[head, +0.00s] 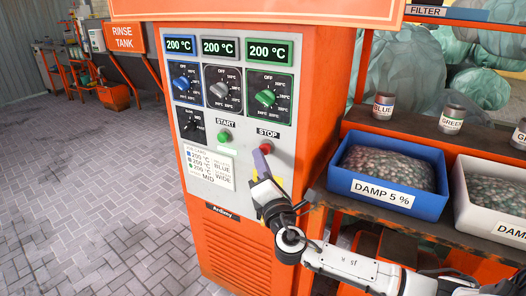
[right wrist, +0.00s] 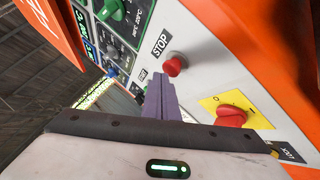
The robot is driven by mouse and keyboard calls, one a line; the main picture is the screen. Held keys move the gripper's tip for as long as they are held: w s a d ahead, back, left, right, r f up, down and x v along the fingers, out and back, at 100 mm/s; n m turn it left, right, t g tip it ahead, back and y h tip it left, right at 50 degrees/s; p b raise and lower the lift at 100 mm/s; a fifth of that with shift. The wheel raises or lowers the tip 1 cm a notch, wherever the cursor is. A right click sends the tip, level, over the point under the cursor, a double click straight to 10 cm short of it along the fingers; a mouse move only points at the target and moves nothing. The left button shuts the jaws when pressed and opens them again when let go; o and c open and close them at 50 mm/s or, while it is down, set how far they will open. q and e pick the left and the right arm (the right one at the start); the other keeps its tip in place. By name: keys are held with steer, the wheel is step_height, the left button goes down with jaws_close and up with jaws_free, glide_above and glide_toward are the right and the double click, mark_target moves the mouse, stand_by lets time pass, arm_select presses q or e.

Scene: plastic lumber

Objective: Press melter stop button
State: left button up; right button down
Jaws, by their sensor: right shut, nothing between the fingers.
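The red stop button (head: 265,148) is on the front of the orange and grey melter cabinet (head: 222,240), under the STOP label. It shows as a red knob in the right wrist view (right wrist: 174,64). My right gripper (head: 260,158) is shut and empty, its purple fingers pointing at the panel just below and left of the button. In the right wrist view the fingertips (right wrist: 159,78) overlap close to the button's left side; I cannot tell whether they touch it. The green start button (head: 224,137) is to the left. My left gripper is not in view.
A larger red knob on a yellow plate (right wrist: 232,115) is near the stop button in the wrist view. A blue bin (head: 420,212) and a white bin (head: 466,205) stand on a shelf right of the cabinet. Paved floor (head: 90,210) is clear at left.

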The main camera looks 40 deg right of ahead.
steer(key=shift+w+d, duration=0.2)
steer(key=shift+d, duration=0.35)
stand_by(0.6)
steer(key=shift+a, duration=0.1)
steer(key=shift+s+a, duration=0.4)
steer(key=shift+a, duration=0.4)
steer(key=a, duration=0.1)
steer(key=s+a, duration=0.1)
steer(key=a, duration=0.1)
steer(key=s+a, duration=0.1)
steer(key=shift+a, duration=0.35)
steer(key=shift+f, duration=0.1)
stand_by(0.6)
